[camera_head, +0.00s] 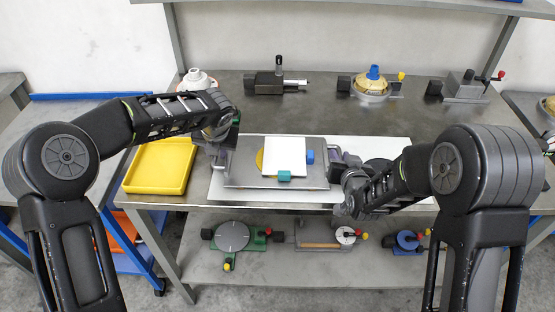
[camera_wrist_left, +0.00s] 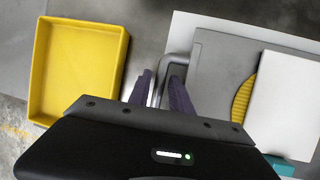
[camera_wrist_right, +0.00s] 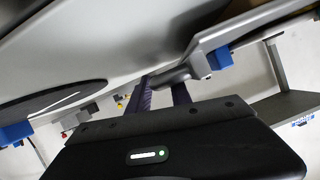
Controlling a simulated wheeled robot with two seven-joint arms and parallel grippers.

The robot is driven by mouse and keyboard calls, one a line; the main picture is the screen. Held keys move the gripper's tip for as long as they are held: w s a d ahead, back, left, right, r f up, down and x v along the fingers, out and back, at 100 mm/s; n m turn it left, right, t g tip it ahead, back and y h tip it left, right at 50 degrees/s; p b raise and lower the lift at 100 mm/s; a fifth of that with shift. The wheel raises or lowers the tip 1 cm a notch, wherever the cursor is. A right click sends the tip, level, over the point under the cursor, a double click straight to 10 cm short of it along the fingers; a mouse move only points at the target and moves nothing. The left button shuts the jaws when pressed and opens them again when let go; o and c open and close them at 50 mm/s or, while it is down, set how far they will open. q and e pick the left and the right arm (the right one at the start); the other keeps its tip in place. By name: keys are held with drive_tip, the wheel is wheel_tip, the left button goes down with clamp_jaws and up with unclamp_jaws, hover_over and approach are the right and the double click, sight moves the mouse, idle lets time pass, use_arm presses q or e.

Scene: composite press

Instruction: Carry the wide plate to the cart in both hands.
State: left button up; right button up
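The wide plate (camera_head: 240,177) is a flat grey plate with a bar handle at each end, over a white mat at the front middle of the table. It also shows at the right of the left wrist view (camera_wrist_left: 212,90). On it are a white block (camera_head: 284,156), a yellow round piece, a blue block (camera_head: 310,156) and a teal block (camera_head: 284,176). My left gripper (camera_wrist_left: 161,90) is shut around the left handle. My right gripper (camera_wrist_right: 161,92) is shut around the right handle. I cannot tell whether the plate is clear of the mat.
A yellow tray (camera_head: 160,166) stands just left of the plate. Several fixtures, including a black-and-grey vise (camera_head: 266,83), line the back of the table, and more stand on the lower shelf (camera_head: 310,272). Other tables flank this one. No cart is clearly identifiable.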

use_arm(q)
clamp_jaws()
use_arm(e)
clamp_jaws()
use_arm(q)
drive_tip(key=shift+r, duration=0.1)
use_arm(e)
drive_tip(key=shift+r, duration=0.15)
idle(0.9)
